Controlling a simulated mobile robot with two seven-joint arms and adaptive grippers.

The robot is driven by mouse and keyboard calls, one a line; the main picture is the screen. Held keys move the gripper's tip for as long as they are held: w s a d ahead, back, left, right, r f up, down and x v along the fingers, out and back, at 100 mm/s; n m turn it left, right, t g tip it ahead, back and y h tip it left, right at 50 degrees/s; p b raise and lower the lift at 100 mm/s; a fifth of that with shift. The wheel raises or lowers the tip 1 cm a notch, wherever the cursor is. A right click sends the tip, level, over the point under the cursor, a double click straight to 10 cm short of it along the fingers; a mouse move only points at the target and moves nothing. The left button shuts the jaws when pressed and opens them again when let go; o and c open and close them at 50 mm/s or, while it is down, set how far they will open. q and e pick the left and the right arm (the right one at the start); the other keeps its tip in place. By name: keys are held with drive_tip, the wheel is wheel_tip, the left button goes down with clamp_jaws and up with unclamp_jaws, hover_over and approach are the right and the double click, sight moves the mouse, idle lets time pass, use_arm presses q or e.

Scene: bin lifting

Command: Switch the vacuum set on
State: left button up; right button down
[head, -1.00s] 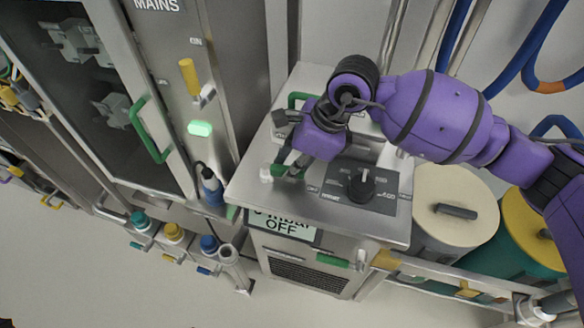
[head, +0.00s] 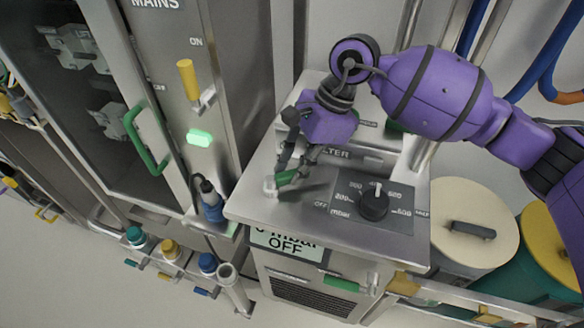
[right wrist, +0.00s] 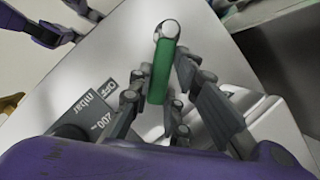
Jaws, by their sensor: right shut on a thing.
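The vacuum set (head: 245,207) is a metal cabinet with a flat top and a display (head: 288,245) reading OFF on its front. A dark dial (head: 374,205) sits on a grey panel with mbar markings. A green handle (head: 286,177) with silver ends stands at the left of the top; it also shows in the right wrist view (right wrist: 162,68). My right gripper (head: 284,168) is at this handle, its fingers on both sides of it and shut on it; the fingers also show in the right wrist view (right wrist: 160,88).
The mains cabinet (head: 228,60) stands left, with a yellow-handled lever (head: 187,78), a lit green lamp (head: 199,137) and a green door handle (head: 147,140). Lidded drums (head: 450,208) stand right.

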drive_tip(key=c, duration=1.6)
unclamp_jaws()
drive_tip(key=shift+c, duration=0.2)
drive_tip(key=v, duration=1.2)
